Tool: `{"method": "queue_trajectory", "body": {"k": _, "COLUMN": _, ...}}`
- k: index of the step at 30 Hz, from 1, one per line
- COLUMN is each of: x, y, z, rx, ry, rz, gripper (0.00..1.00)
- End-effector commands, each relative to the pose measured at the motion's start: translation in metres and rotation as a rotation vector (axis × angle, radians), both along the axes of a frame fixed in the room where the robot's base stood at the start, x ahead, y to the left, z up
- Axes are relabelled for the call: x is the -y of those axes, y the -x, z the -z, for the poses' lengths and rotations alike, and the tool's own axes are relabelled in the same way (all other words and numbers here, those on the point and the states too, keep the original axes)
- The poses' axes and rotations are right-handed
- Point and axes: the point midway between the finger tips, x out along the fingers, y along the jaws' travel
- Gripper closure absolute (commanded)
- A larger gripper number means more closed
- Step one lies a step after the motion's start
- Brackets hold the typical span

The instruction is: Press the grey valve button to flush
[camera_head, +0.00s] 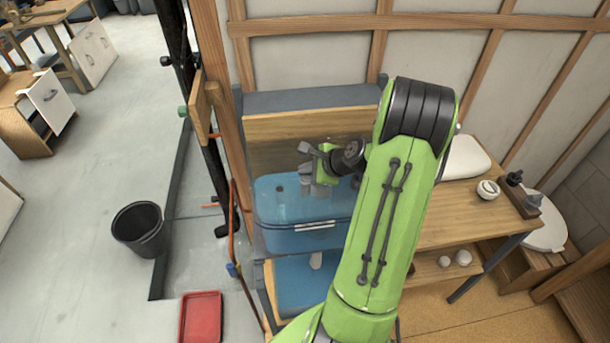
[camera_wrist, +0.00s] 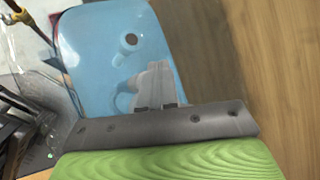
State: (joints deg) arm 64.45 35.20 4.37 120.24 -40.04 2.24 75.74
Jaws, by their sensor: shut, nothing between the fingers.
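A blue cistern (camera_head: 275,215) stands on the low bench, below and around my gripper in the head view. Its blue top (camera_wrist: 90,35) also fills the upper left of the wrist view. A small round dark-rimmed fitting (camera_wrist: 130,41) sits in that top and shows as a dark spot (camera_head: 280,188) in the head view. I cannot tell whether it is the grey valve button. My gripper (camera_head: 308,180) is shut and empty, over the cistern and right of the spot. Its grey fingertips (camera_wrist: 156,82) point toward the fitting, apart from it in the picture. My arm hides the cistern's right end.
A wooden board (camera_head: 300,125) rises behind the cistern. An orange pipe (camera_head: 240,220) and a wooden post stand on its left. A wooden counter (camera_head: 450,215) with small items lies to the right. A black bucket (camera_head: 138,228) and a red tray (camera_head: 200,318) are on the floor.

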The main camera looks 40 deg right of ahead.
Motion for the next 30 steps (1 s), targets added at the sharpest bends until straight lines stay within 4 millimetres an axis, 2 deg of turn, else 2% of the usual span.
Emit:
{"method": "queue_trajectory", "body": {"k": 1, "x": -0.004, "y": 0.011, "z": 0.009, "rx": -0.039, "ry": -0.027, "rz": 0.007, "gripper": 1.00}}
{"method": "queue_trajectory", "body": {"k": 5, "x": -0.005, "y": 0.014, "z": 0.002, "rx": -0.038, "ry": -0.027, "rz": 0.008, "gripper": 1.00}}
{"method": "queue_trajectory", "body": {"k": 14, "x": -0.005, "y": 0.014, "z": 0.001, "rx": -0.038, "ry": -0.027, "rz": 0.010, "gripper": 1.00}}
{"method": "queue_trajectory", "body": {"k": 30, "x": -0.005, "y": 0.011, "z": -0.054, "rx": -0.027, "ry": -0.020, "rz": 0.005, "gripper": 1.00}}
